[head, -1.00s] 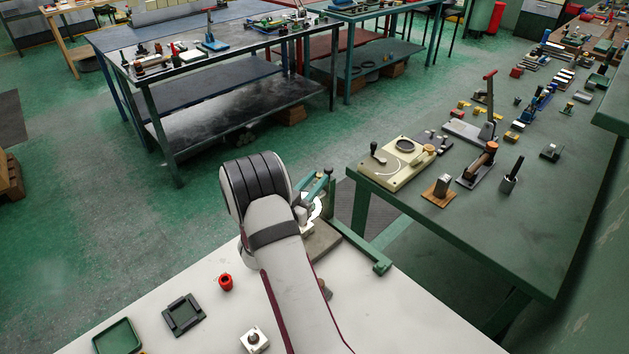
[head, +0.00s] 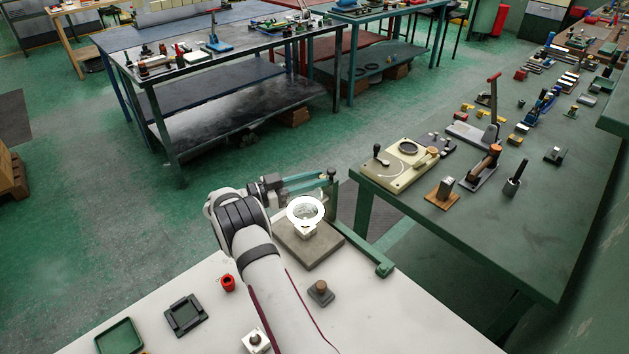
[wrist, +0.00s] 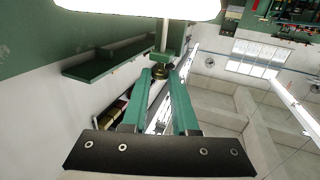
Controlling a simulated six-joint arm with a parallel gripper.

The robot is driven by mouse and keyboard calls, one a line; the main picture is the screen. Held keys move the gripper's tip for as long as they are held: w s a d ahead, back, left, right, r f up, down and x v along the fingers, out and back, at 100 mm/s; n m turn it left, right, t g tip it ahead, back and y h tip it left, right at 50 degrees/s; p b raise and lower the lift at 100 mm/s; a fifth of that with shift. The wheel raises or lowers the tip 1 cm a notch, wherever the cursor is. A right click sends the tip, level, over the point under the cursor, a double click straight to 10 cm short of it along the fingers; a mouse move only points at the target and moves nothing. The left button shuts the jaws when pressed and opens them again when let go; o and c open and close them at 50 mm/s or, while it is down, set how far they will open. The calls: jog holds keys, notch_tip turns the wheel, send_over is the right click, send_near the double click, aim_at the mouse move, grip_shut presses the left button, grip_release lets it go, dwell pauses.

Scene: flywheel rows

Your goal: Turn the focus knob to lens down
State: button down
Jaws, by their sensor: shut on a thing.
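The magnifier stand has a grey base plate (head: 318,245) at the far edge of the white bench. Its round lens with a bright white ring (head: 305,211) is over the plate. The lens also fills the top edge of the wrist view as a white disc (wrist: 140,7). A green post (head: 331,196) rises behind it. My gripper (head: 330,178) reaches in from the left with long green fingers. In the wrist view my gripper (wrist: 160,76) is shut on a small dark and brass focus knob (wrist: 158,72). The fingers hide part of the knob.
A brown-topped block (head: 320,292), a red knobbed piece (head: 228,283), a dark square tray (head: 185,315), a green tray (head: 119,338) and a white block with a knob (head: 256,341) are on the bench. A green bench (head: 540,240) with several fixtures stands right.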

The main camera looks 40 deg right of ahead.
jog(key=shift+w+m+g+y, duration=0.15)
jog(key=shift+m+g+y, duration=0.35)
jog(key=shift+m+g, duration=0.5)
jog(key=shift+d+g, duration=0.1)
jog(key=shift+g, duration=0.5)
jog(key=c, duration=0.7)
grip_release()
jog(key=shift+r, duration=0.1)
jog(key=s+d+r, duration=0.1)
jog(key=s+r, duration=0.2)
jog(key=s+d+r, duration=0.2)
jog(key=s+r, duration=0.2)
jog(key=s+d+r, duration=0.1)
jog(key=s+r, duration=0.2)
jog(key=r, duration=0.1)
jog(key=shift+s+d, duration=0.2)
jog(key=shift+s, duration=0.2)
